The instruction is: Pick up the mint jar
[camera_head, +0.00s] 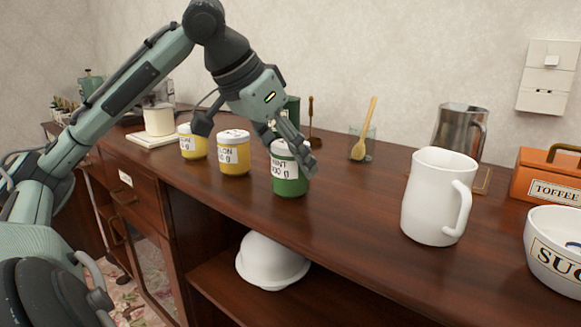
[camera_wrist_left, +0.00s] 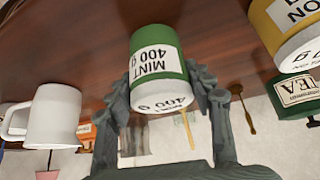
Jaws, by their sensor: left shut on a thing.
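The green mint jar (camera_head: 285,186) stands near the front edge of the wooden sideboard, with a white label and white lid. In the left wrist view the mint jar (camera_wrist_left: 158,62) lies between the two fingers, its label reading "MINT 400 g". My left gripper (camera_head: 293,150) reaches down from above and is shut around the upper part of the jar. In the left wrist view my left gripper (camera_wrist_left: 166,98) has a finger on either side of it. The jar appears upright and on or very near the sideboard top. My right gripper is in neither view.
A yellow jar (camera_head: 234,160) stands close left of the mint jar, with a smaller-looking yellow jar (camera_head: 193,146) beyond. A white pitcher (camera_head: 432,205), sugar bowl (camera_head: 555,250) and orange toffee box (camera_head: 545,180) stand right. A wooden spoon (camera_head: 364,130) rests behind. A white bowl (camera_head: 270,262) sits on the shelf below.

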